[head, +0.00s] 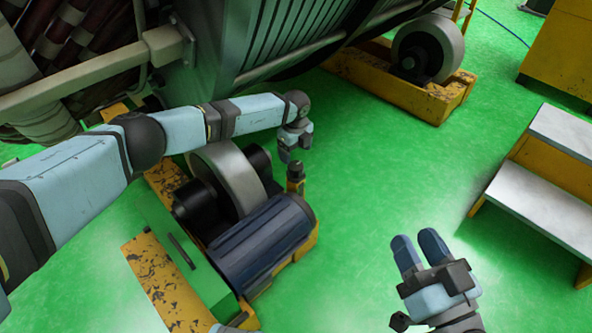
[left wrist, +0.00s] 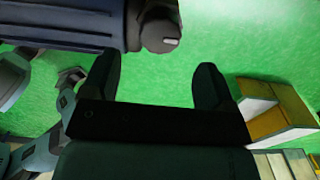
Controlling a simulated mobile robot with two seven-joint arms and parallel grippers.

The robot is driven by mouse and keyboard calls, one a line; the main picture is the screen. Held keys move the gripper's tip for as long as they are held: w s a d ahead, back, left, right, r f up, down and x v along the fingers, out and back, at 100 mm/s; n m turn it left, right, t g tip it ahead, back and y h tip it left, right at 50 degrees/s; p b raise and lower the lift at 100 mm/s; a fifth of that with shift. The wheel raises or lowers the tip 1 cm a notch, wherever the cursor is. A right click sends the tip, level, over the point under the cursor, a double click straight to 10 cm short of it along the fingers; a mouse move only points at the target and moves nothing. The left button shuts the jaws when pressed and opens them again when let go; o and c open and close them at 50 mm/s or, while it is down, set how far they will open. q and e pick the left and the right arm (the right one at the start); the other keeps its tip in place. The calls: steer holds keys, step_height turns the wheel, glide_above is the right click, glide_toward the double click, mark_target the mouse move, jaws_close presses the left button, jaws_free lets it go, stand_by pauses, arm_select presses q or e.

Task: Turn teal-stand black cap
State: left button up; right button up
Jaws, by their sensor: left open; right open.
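A small black cap (head: 296,170) tops an orange-brown post beside the far end of a dark blue ribbed motor (head: 262,245). In the left wrist view, a dark round cap (left wrist: 163,30) with a pale mark sits at the end of the dark blue body (left wrist: 60,25). My left gripper (head: 287,156) hangs just above and left of the cap in the head view. In the left wrist view its fingers (left wrist: 157,78) are spread and empty, with the cap beyond them. My right gripper (head: 421,245) is open and empty over the floor. I cannot make out a clearly teal stand.
The motor shares a worn yellow base (head: 165,290) with a grey roller (head: 228,178) and a green box (head: 178,250). A large ribbed machine (head: 290,45) stands behind. White-topped steps (head: 540,190) are at the right. Green floor between is clear.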

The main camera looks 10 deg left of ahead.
mark_target(296, 165)
arm_select(q)
step_height(296, 165, down, 7)
steer(key=shift+f+b, duration=0.15)
steer(key=shift+b, duration=1.1)
arm_select(e)
step_height(296, 165, down, 5)
steer(key=shift+a+r+n+g, duration=0.15)
steer(key=shift+n+g, duration=0.15)
steer(key=shift+g, duration=0.7)
arm_select(q)
steer(key=c, duration=0.9)
